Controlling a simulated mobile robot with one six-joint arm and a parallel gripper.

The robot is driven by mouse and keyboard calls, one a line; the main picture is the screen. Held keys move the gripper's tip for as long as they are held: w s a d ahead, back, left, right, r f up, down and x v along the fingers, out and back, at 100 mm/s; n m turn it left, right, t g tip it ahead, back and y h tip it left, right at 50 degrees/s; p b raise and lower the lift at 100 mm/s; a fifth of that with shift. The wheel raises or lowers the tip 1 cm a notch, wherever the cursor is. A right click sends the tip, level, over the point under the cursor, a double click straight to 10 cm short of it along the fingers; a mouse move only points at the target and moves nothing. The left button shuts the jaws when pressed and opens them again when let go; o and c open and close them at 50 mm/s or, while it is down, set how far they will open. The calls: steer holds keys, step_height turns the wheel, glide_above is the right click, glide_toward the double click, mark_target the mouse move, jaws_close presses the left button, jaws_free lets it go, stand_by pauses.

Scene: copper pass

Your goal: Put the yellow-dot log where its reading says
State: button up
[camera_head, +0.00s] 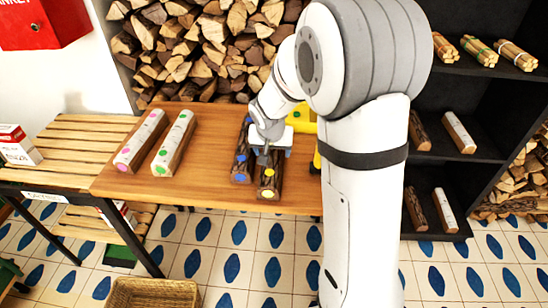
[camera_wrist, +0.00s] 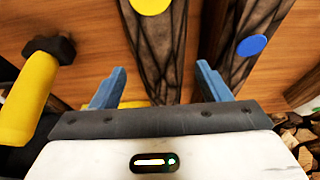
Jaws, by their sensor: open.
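The yellow-dot log (camera_head: 269,183) is dark-barked and lies on the wooden table (camera_head: 210,195) near its front edge, yellow dot toward the front. In the wrist view the yellow-dot log (camera_wrist: 163,45) lies in line with the gap between my fingers. My gripper (camera_head: 268,153) is over this log, open, with no object held. Its blue fingers (camera_wrist: 160,88) are apart in the wrist view; whether they touch the log is unclear. The blue-dot log (camera_head: 241,160) lies close on the left. A yellow tool (camera_head: 303,118) is partly hidden behind my arm. No reading is legible.
A pink-dot log (camera_head: 140,140) and a green-dot log (camera_head: 174,142) lie at the table's left. A slatted bench (camera_head: 80,148) stands further left. The dark shelf (camera_head: 455,165) at right holds logs and kindling bundles. A wicker basket (camera_head: 152,292) is on the floor.

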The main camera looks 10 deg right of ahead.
mark_target(273, 153)
steer(key=x, duration=0.4)
steer(key=shift+f+b, duration=0.3)
steer(key=shift+b, duration=0.25)
stand_by(0.4)
steer(key=shift+c, duration=0.2)
steer(key=c, duration=1.2)
steer(key=shift+c, duration=0.9)
steer(key=shift+r, duration=0.1)
steer(key=shift+r, duration=0.1)
